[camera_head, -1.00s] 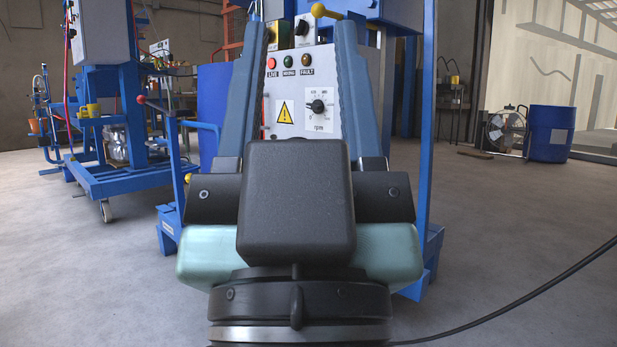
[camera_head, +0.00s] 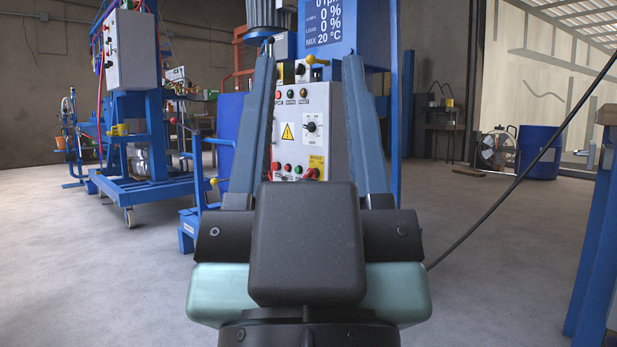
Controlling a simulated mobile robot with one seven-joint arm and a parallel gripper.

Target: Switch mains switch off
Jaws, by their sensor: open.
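The grey control panel (camera_head: 338,135) of the blue mixer stands ahead, seen between my gripper's fingers. Low on it is a yellow plate (camera_head: 317,161) with a red rotary handle (camera_head: 312,173), which looks like the mains switch; its lower part is close to the gripper body's edge and its setting is too small to read. A black knob (camera_head: 301,70) sits at the panel's top and a black dial (camera_head: 310,126) in its middle. My gripper (camera_head: 308,58) is open and empty, its two blue fingers framing the panel, with no visible contact.
The mixer's display (camera_head: 328,22) reads 0 % load. A yellow-ended lever (camera_head: 317,60) is near the panel top. A blue wheeled machine (camera_head: 150,170) stands left, a blue frame (camera_head: 597,220) at right, and a blue drum (camera_head: 538,152) behind. Grey floor lies open between.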

